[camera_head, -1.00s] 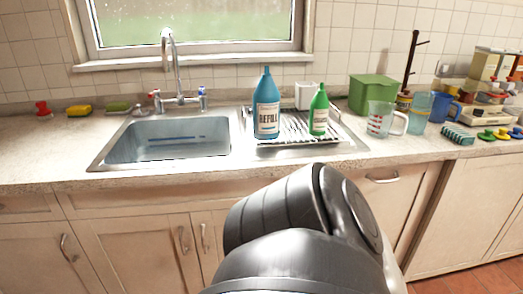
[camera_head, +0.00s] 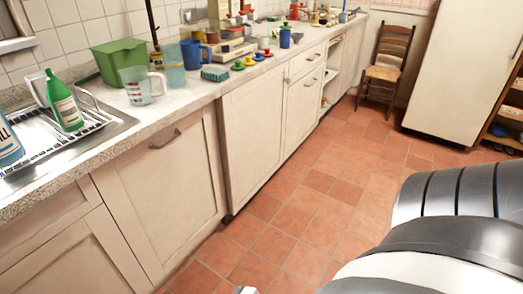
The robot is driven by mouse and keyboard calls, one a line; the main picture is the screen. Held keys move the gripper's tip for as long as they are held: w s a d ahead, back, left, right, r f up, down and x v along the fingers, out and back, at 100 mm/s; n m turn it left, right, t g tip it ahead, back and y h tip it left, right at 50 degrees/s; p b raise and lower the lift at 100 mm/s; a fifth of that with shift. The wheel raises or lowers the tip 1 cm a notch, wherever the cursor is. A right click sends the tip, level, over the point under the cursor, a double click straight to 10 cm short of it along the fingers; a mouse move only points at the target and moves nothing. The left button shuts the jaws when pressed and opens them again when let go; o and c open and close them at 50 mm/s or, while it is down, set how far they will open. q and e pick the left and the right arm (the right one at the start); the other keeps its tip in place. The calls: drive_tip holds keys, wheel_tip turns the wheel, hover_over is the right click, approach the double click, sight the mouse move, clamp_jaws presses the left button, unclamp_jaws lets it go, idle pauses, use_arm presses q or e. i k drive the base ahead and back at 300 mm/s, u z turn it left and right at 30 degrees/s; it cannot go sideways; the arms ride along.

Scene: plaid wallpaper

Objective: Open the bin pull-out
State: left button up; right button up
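A cream cabinet front (camera_head: 168,195) with a bar handle (camera_head: 165,139) near its top edge sits under the counter, right of the sink unit; it is shut. It may be the bin pull-out, but no bin shows. Another cream front (camera_head: 255,140) to its right is also shut. A large grey and white part of my own arm fills the lower right corner.
The counter (camera_head: 195,98) holds a green box (camera_head: 117,60), a measuring jug (camera_head: 138,86) and several cups. A wooden chair (camera_head: 387,62) and a white fridge-like cabinet (camera_head: 460,70) stand at the back. The tiled floor (camera_head: 310,205) before the cabinets is clear.

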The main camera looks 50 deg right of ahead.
sight(165, 194)
drive_tip(key=z, duration=0.8)
drive_tip(key=k, duration=0.7)
drive_tip(key=z, duration=1.55)
drive_tip(key=k, duration=0.15)
drive_tip(key=u, duration=2.45)
drive_tip(key=i, duration=1)
drive_tip(key=z, duration=0.85)
drive_tip(key=i, duration=1.05)
drive_tip(key=z, duration=0.25)
